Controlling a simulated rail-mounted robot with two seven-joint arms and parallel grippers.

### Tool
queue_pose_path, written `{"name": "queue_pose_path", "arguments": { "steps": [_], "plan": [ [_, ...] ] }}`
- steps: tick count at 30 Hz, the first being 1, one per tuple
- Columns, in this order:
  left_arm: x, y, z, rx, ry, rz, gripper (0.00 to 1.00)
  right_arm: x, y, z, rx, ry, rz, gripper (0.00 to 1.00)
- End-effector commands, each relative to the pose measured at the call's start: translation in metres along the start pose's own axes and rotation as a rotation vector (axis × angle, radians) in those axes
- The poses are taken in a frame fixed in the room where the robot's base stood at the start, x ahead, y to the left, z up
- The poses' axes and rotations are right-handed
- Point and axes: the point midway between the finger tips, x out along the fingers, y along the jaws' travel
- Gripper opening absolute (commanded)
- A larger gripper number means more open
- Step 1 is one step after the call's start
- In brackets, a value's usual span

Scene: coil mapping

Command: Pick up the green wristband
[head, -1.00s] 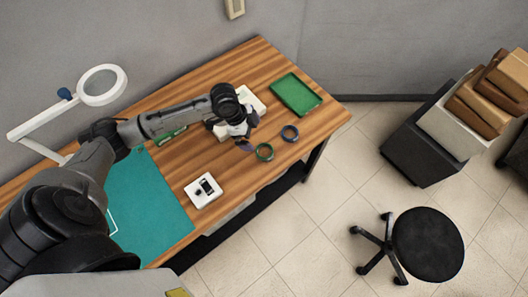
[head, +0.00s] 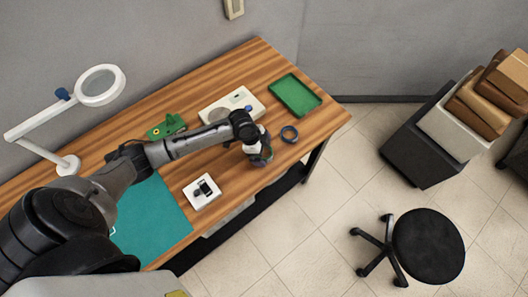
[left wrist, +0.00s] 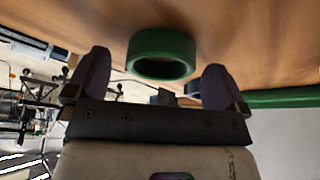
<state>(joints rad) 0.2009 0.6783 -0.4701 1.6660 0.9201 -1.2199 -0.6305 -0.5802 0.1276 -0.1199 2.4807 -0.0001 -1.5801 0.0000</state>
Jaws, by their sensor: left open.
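The green wristband (left wrist: 160,68) is a thick ring on the wood table. In the left wrist view it shows just beyond and between the two purple fingertips, with space on both sides. My left gripper (head: 262,158) is open and empty, low over the table's front right part. In the head view it covers the wristband almost entirely. My right gripper is not in view.
A green tray (head: 316,102) lies at the table's right end. A white device (head: 216,108) and a green object (head: 166,127) stand behind my arm. A white box (head: 202,191) sits by the teal mat (head: 165,225). A magnifier lamp (head: 98,86) stands left.

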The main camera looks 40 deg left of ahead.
Motion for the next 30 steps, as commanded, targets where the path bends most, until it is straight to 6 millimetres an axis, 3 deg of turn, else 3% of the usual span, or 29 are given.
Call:
{"name": "queue_pose_path", "arguments": {
  "steps": [9, 25, 30],
  "plan": [
    [0.0035, -0.0001, -0.0002, 0.001, 0.0, -0.001, 1.0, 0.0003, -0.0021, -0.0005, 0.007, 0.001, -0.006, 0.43],
    [0.0034, -0.0001, -0.0001, 0.0, 0.0, -0.001, 0.49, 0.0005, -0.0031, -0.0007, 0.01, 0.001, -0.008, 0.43],
    [0.0033, -0.0001, -0.0001, 0.0, 0.0, -0.001, 0.47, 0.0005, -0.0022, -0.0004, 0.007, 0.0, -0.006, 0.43]
  ]
}}
